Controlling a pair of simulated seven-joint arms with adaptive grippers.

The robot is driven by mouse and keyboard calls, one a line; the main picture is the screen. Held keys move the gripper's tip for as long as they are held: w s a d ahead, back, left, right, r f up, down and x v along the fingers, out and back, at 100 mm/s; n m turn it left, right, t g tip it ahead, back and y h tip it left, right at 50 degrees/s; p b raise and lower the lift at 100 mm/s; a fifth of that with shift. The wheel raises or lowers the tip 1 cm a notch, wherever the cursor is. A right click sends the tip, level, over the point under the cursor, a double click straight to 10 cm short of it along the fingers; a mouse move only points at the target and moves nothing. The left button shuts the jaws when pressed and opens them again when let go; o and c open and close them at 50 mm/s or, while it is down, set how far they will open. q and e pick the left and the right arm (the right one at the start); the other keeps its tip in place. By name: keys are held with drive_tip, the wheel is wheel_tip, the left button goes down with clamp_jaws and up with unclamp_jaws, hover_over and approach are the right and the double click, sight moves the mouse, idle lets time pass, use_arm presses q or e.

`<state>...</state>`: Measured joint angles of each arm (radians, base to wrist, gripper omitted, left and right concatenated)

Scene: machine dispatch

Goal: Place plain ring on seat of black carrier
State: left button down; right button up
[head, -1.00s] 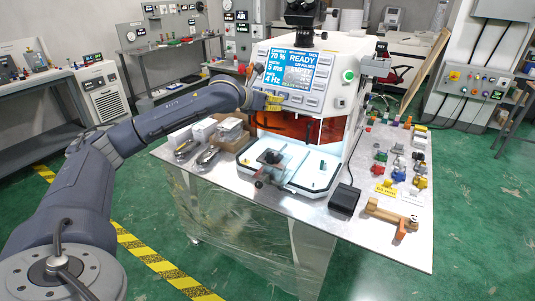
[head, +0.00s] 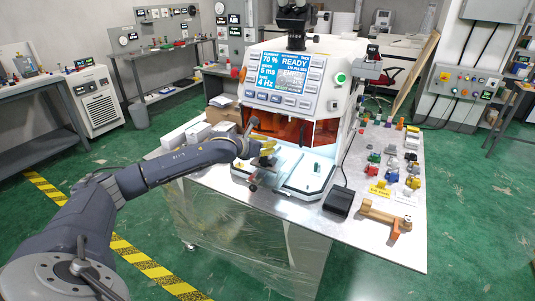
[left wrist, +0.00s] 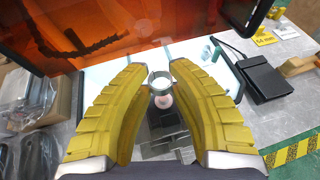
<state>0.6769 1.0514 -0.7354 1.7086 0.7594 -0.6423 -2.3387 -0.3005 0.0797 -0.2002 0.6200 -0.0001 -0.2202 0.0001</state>
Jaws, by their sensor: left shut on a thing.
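My left gripper (head: 264,150) has yellow ribbed fingers and reaches in at the front left of the white machine's lit work bay. In the left wrist view the fingertips (left wrist: 161,72) are shut on a small pale metal ring (left wrist: 160,83), the plain ring, whose opening faces the camera. Just below it in that view is a pinkish round spot (left wrist: 164,101) on a dark fixture (left wrist: 166,124), which looks like the black carrier. I cannot tell whether the ring touches it. In the head view my gripper largely hides ring and carrier. My right gripper is not in view.
The white machine (head: 300,70) with an orange shield (head: 283,128) stands close behind the gripper. A black foot pedal (head: 338,201) lies to the right. Several small coloured parts and a wooden piece (head: 385,214) sit at the table's right. Boxes (head: 198,132) stand at the left.

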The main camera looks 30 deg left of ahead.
use_arm(q)
drive_tip(key=shift+f, duration=1.95)
drive_tip(key=shift+f, duration=0.1)
drive_tip(key=c, duration=1.2)
unclamp_jaws()
drive_tip(key=v, duration=1.2)
drive_tip(key=shift+s, duration=0.1)
